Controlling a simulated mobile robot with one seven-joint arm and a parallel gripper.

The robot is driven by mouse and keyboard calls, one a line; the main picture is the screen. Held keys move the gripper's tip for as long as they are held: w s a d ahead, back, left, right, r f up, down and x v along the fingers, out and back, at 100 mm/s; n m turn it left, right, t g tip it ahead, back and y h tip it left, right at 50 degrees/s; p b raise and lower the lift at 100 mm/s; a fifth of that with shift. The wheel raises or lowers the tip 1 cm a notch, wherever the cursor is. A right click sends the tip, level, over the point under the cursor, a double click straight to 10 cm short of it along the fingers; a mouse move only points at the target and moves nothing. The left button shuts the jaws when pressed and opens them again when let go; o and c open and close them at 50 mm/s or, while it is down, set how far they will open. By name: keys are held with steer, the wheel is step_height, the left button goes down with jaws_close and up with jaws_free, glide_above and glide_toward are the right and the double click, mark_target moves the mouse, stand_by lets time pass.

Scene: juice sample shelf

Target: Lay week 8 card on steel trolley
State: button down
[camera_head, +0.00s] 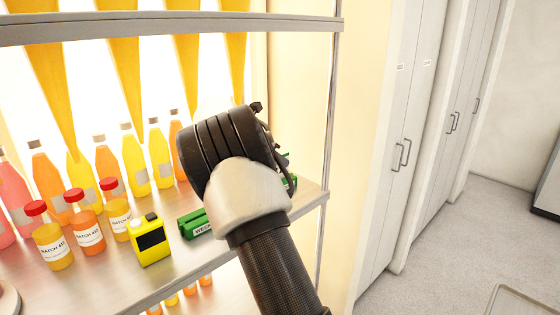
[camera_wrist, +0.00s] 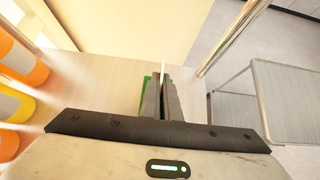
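My gripper (camera_wrist: 163,90) is over the right end of the shelf board. In the wrist view its two fingers are close together, with the thin pale edge of a card (camera_wrist: 163,66) standing up between them. I take this as the week 8 card; its face and print are not visible. A green holder (camera_wrist: 147,92) shows just left of the fingers, partly hidden by them. In the head view my arm hides the fingers and card. The steel trolley (camera_wrist: 285,112) stands to the right, below the shelf; its corner shows in the head view (camera_head: 517,290).
A green holder labelled "WEEK" (camera_head: 195,224) sits left of my wrist, beside a yellow device (camera_head: 150,240). Several juice bottles (camera_head: 86,228) stand at left. A metal shelf post (camera_head: 328,130) rises at the shelf's right end. Pale cabinets (camera_head: 405,130) line the wall.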

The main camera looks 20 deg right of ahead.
steer(key=shift+r+p, duration=0.3)
steer(key=shift+r, duration=0.4)
stand_by(0.5)
steer(key=shift+r, duration=1.7)
